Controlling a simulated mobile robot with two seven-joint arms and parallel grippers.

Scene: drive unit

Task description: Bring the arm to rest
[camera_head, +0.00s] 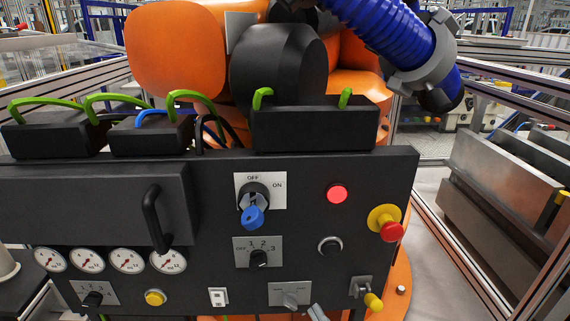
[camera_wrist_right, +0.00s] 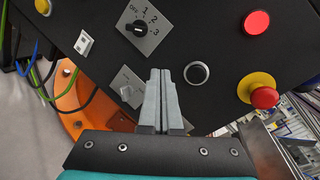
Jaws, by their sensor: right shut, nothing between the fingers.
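My right gripper (camera_head: 317,313) shows only as grey fingertips at the bottom edge of the head view, low in front of the black control panel (camera_head: 215,225). In the right wrist view the right gripper (camera_wrist_right: 161,76) has its two grey fingers together with nothing between them. The fingertips point at the panel's lower part, between a grey rotary switch (camera_wrist_right: 127,86) and a round black button (camera_wrist_right: 197,72). I cannot tell the exact gap to the panel. My left gripper is not in view.
The panel carries a blue key (camera_head: 252,217) in the OFF/ON switch, a lit red lamp (camera_head: 337,194), a red emergency stop (camera_head: 391,231), a yellow-red knob (camera_head: 373,302) and a protruding handle (camera_head: 152,218). An orange robot (camera_head: 174,50) stands behind. Metal bins (camera_head: 520,180) are at right.

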